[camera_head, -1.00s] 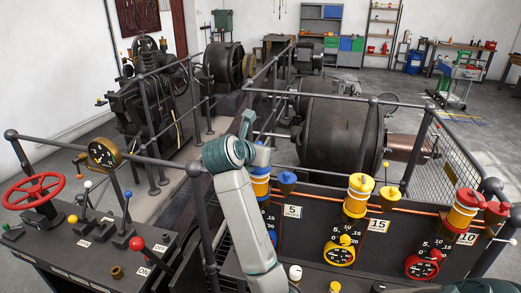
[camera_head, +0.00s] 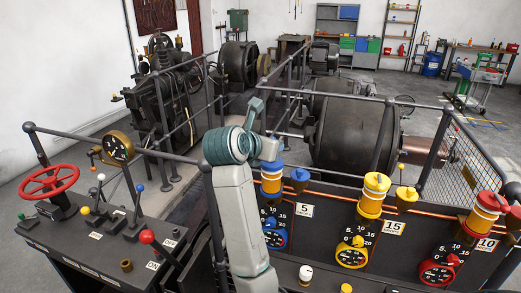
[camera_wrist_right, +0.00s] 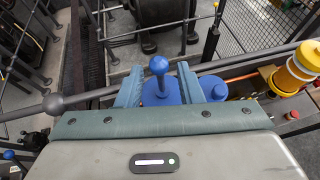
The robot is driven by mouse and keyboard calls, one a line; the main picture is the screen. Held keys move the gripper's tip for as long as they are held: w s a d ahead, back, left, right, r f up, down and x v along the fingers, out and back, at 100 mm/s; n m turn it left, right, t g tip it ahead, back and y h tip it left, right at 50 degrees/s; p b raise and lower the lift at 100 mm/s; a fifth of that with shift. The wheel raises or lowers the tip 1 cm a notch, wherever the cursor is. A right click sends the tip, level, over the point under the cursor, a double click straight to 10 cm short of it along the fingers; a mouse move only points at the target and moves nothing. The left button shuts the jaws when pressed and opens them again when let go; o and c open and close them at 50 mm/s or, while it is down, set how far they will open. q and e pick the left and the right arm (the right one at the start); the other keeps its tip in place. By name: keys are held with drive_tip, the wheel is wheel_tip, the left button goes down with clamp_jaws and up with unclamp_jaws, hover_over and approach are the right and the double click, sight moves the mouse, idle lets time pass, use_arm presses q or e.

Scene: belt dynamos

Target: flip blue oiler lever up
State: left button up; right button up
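The blue oiler (camera_head: 271,188) stands at the left end of the row on the black panel, behind my right arm in the head view. Its blue top (camera_wrist_right: 160,94) and blue ball-ended lever (camera_wrist_right: 158,66) show in the right wrist view. My right gripper (camera_wrist_right: 160,86) is open, with one finger on each side of the blue top and lever stem. Contact cannot be told. In the head view my right gripper (camera_head: 269,150) is small and partly hidden by its wrist at the oiler's top. The lever's exact tilt is unclear. My left gripper is not in view.
A blue cup (camera_head: 300,176) stands close right of the blue oiler. A yellow oiler (camera_head: 374,195) and red oiler (camera_head: 484,216) are farther right. A grey railing (camera_head: 340,96) runs behind. A control desk with a red wheel (camera_head: 48,181) is at left.

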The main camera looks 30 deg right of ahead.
drive_tip(key=b+v, duration=0.2)
drive_tip(key=v, duration=0.4)
drive_tip(key=shift+s+a+r, duration=0.2)
drive_tip(key=shift+a, duration=0.05)
